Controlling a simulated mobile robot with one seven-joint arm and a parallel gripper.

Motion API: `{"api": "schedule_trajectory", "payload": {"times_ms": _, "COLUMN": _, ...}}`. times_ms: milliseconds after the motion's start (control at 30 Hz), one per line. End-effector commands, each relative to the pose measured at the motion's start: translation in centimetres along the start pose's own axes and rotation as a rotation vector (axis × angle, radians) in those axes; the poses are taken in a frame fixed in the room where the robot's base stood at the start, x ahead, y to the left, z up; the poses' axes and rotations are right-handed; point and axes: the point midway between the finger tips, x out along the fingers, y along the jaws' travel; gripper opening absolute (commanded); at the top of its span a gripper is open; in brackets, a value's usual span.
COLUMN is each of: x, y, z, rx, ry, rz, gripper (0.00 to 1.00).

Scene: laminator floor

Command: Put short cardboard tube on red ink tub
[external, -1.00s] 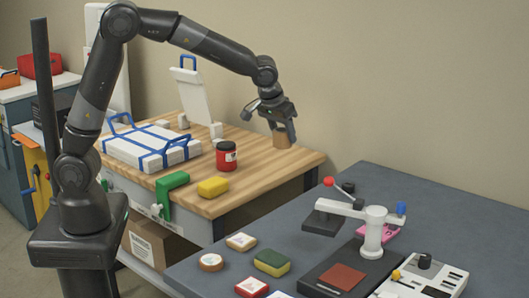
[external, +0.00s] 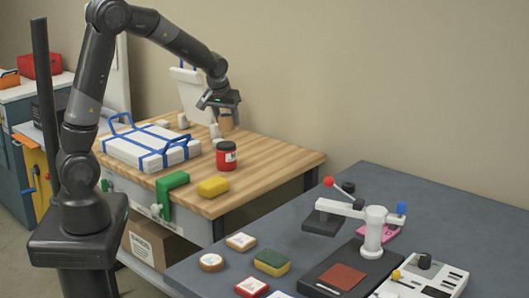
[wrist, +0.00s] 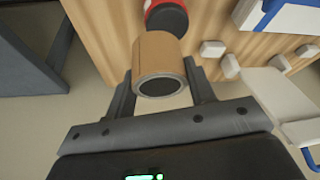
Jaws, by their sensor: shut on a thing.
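The short cardboard tube (external: 228,123) is brown and held between the fingers of my gripper (external: 222,109), above the wooden bench. In the wrist view, the tube (wrist: 158,52) sits between both fingers of my gripper (wrist: 158,78), with its dark round end facing the camera. The red ink tub (external: 226,160) stands upright on the bench with a dark lid and a pale label. In the external view the tube is above the tub in the picture, apart from it. The tub (wrist: 152,8) shows partly past the tube in the wrist view.
A white case with blue straps (external: 150,148) lies left of the tub on the wooden bench (external: 265,160). A yellow sponge (external: 213,187) and a green object (external: 172,194) are in front. A white upright panel (external: 190,92) stands behind. The bench's right part is clear.

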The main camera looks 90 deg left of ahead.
Motion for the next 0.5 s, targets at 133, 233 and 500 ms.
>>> {"api": "schedule_trajectory", "payload": {"times_ms": 133, "x": 2.1, "y": -1.4, "z": -1.2, "rx": -0.001, "ry": -0.002, "rz": -0.001, "gripper": 0.28}}
{"api": "schedule_trajectory", "payload": {"times_ms": 233, "x": 2.6, "y": -1.7, "z": -1.6, "rx": 0.0, "ry": 0.0, "rz": 0.0, "gripper": 0.28}}
{"api": "schedule_trajectory", "payload": {"times_ms": 500, "x": 5.2, "y": -1.8, "z": -0.6, "rx": 0.001, "ry": -0.003, "rz": -0.001, "gripper": 0.28}}
